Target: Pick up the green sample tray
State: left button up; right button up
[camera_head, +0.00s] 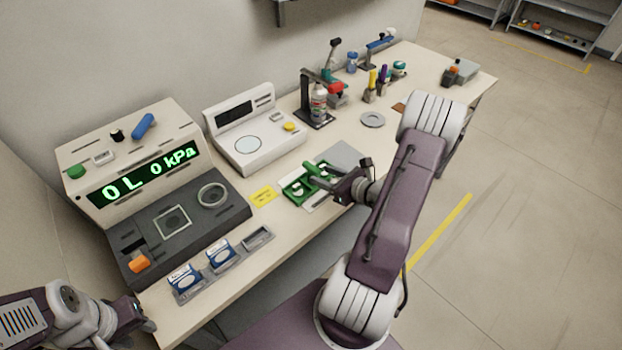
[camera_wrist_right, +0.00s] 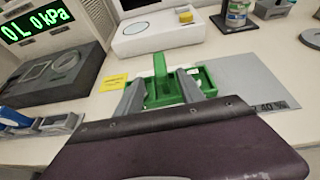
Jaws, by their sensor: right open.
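The green sample tray (camera_head: 290,193) sits on the table in front of the white scale, with a green upright handle. In the right wrist view the tray (camera_wrist_right: 208,80) shows its handle (camera_wrist_right: 160,70) standing between the two grey fingers. My right gripper (camera_head: 318,180) is open over the tray, its fingers on either side of the handle; whether they touch it I cannot tell. The arm and gripper hide part of the tray. My left gripper (camera_head: 140,325) is at the lower left by the table's front corner, and its fingers are not clear.
The machine with the green display (camera_head: 145,175) stands at the left. The white scale (camera_head: 250,135) is behind the tray. A yellow note (camera_head: 263,196) and a grey plate (camera_head: 345,154) flank the tray. Bottles and tools stand further back.

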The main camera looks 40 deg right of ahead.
aim_at(312, 171)
jog(key=x, duration=0.6)
jog(key=shift+w+f, duration=0.15)
jog(key=shift+w, duration=0.15)
jog(key=shift+s, duration=0.1)
grip_shut()
